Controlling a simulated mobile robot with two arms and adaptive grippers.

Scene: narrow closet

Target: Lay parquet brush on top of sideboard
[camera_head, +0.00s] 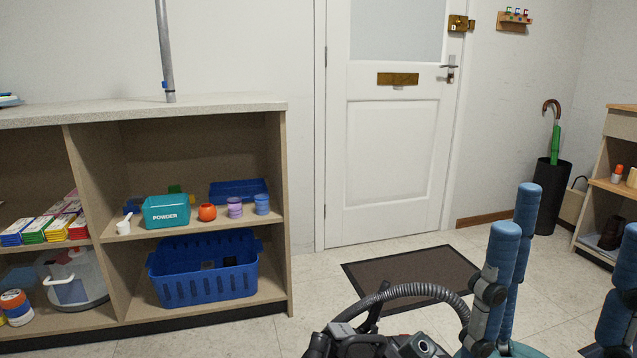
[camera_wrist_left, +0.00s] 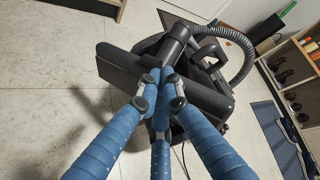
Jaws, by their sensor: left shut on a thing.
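In the left wrist view my left gripper (camera_wrist_left: 160,92) has its blue fingers drawn together on a dark wide-headed piece, which looks like the parquet brush (camera_wrist_left: 203,96). A short dark neck stands up from its middle. The fingers hide part of its head. The head view does not clearly show the left gripper or the brush. The sideboard (camera_head: 205,105) stands at the left, with a pale speckled top. Blue fingers at the lower right look like my right gripper (camera_head: 572,218), spread apart with nothing seen between them.
A grey tube (camera_head: 166,50) stands on the sideboard top; the top to its right is clear. Its shelves hold a powder box (camera_head: 167,212) and a blue basket (camera_head: 205,274). A black machine with a ribbed hose (camera_head: 415,290) is low in front, before the doormat (camera_head: 415,268).

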